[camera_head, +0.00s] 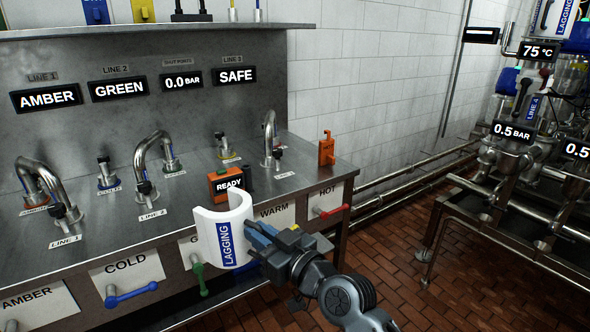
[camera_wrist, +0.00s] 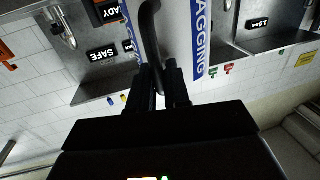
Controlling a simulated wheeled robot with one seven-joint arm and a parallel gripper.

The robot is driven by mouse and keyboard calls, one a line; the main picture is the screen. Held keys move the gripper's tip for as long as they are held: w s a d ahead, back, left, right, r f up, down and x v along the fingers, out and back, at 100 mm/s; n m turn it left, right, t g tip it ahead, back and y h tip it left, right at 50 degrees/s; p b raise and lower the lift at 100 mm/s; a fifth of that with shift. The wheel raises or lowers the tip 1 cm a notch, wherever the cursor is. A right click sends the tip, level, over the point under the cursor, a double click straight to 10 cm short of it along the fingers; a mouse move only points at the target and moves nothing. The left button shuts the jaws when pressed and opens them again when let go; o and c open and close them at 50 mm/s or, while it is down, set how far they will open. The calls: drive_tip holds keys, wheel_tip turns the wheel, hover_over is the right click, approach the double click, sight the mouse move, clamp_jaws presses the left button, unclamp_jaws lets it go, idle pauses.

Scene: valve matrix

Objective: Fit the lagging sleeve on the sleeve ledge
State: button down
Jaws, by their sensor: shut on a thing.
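The lagging sleeve (camera_head: 222,236) is a white, C-shaped open cylinder with a blue LAGGING label. It is upright in front of the steel bench's front edge in the head view. My gripper (camera_head: 258,236) is shut on it from the right. In the wrist view my gripper (camera_wrist: 165,85) closes on a dark curved bar at the sleeve (camera_wrist: 182,35), whose white wall and blue label show behind. The sleeve hides part of the bench front. I cannot tell which surface is the sleeve ledge.
The steel bench (camera_head: 110,225) carries curved pipes, small valves and an orange READY box (camera_head: 226,184). Coloured handles, such as the blue one (camera_head: 132,294), stick out of its front. A pipe rack (camera_head: 515,150) with another LAGGING label stands right. Brick floor (camera_head: 440,280) lies open between.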

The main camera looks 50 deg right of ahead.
drive_tip(key=a+f, duration=0.5)
drive_tip(key=f, duration=0.4)
drive_tip(key=s+a+f, duration=0.1)
drive_tip(key=a+f, duration=0.4)
drive_tip(key=f, duration=0.4)
drive_tip(key=shift+a+y, duration=0.2)
drive_tip(key=shift+y, duration=0.1)
drive_tip(key=shift+f, duration=0.1)
